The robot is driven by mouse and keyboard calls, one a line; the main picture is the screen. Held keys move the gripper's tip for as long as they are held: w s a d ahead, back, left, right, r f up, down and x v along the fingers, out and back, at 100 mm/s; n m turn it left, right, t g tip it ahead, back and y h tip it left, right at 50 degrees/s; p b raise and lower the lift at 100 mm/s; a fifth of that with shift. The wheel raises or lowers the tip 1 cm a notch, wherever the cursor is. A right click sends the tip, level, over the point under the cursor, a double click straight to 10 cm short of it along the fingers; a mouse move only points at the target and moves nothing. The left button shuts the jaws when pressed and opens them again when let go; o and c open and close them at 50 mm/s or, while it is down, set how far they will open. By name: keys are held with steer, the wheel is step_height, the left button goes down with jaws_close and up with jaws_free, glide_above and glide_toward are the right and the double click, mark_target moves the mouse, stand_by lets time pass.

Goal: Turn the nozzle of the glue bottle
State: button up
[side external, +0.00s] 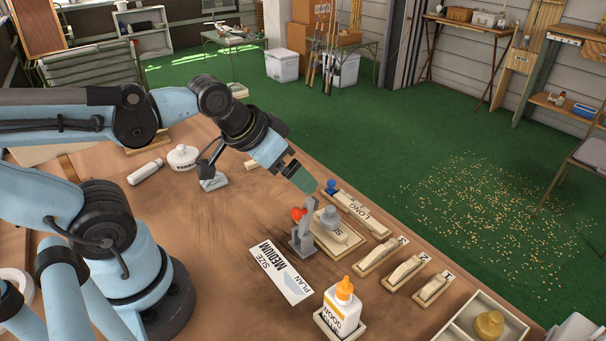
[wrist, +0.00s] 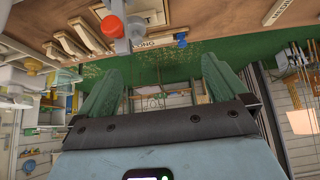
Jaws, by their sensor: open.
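The glue bottle (side external: 343,313) is white with dark lettering and an orange nozzle (side external: 344,289). It stands upright in a small square wooden tray (side external: 320,318) near the front edge of the table. My gripper (side external: 303,184) is above the table, farther back and to the left of the bottle, well apart from it. In the wrist view its two green fingers (wrist: 160,85) are spread with nothing between them. I cannot make out the glue bottle in the wrist view.
A grey stand with a red knob (side external: 297,214) is just below my gripper; the knob also shows in the wrist view (wrist: 111,27). Labelled wooden blocks (side external: 407,268) lie right of it. A white plan card (side external: 281,273) lies flat. A divided box (side external: 462,325) is at front right.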

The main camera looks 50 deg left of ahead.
steer(key=shift+c, duration=0.3)
steer(key=shift+d, duration=0.15)
steer(key=shift+c, duration=1.1)
steer(key=d+r+g, duration=0.1)
steer(key=d, duration=0.2)
steer(key=d+r+n+g, duration=0.1)
steer(key=d, duration=0.2)
steer(key=d+r+n+g+h, duration=0.1)
steer(key=d, duration=0.3)
steer(key=shift+r+g, duration=0.3)
steer(key=shift+r, duration=0.1)
steer(key=c, duration=0.6)
steer(key=n+g+y, duration=0.1)
steer(key=n+g, duration=0.2)
steer(key=g, duration=0.1)
glide_toward(346, 277)
steer(key=shift+s+f, duration=0.15)
steer(key=shift+f, duration=5.2)
steer(key=shift+c, duration=0.2)
jaws_close()
